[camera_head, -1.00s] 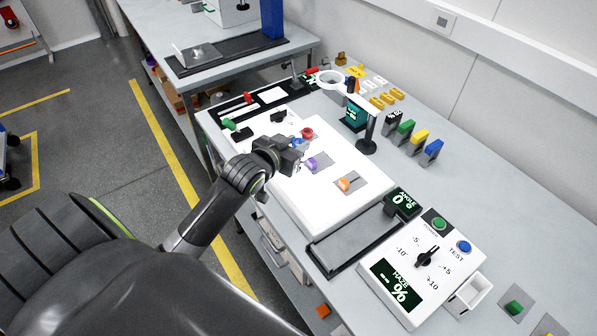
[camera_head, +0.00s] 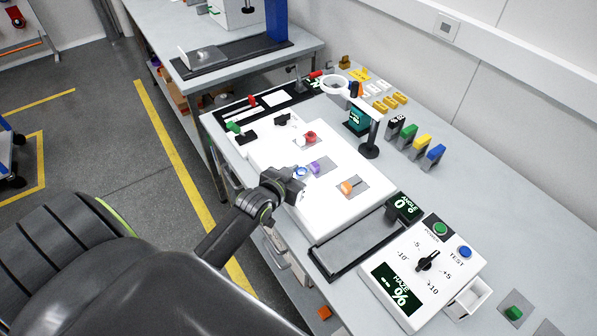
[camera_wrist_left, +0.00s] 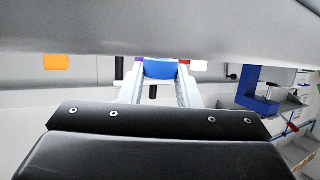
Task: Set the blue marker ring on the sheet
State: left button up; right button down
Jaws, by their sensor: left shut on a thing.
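My left gripper (camera_head: 299,180) is over the left edge of the white lit panel (camera_head: 272,150), shut on the blue marker ring (camera_head: 301,171). In the left wrist view the blue ring (camera_wrist_left: 160,69) shows between the two fingertips (camera_wrist_left: 160,80). Grey square sheets lie on the panel: one under a red piece (camera_head: 310,136), one under a purple piece (camera_head: 315,167), one under an orange piece (camera_head: 347,187). The held ring is just left of the purple piece. I cannot tell whether it touches the panel. My right gripper is not in view.
A ring magnifier (camera_head: 335,84) on a black post stands behind the panel. A black-framed grey tray (camera_head: 350,240) and a white haze meter (camera_head: 425,270) stand at the front right. Coloured blocks (camera_head: 421,142) stand at the back right.

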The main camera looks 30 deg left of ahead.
pick_arm(q)
jog(key=shift+f, duration=0.15)
jog(key=shift+f, duration=0.15)
jog(key=o, duration=1)
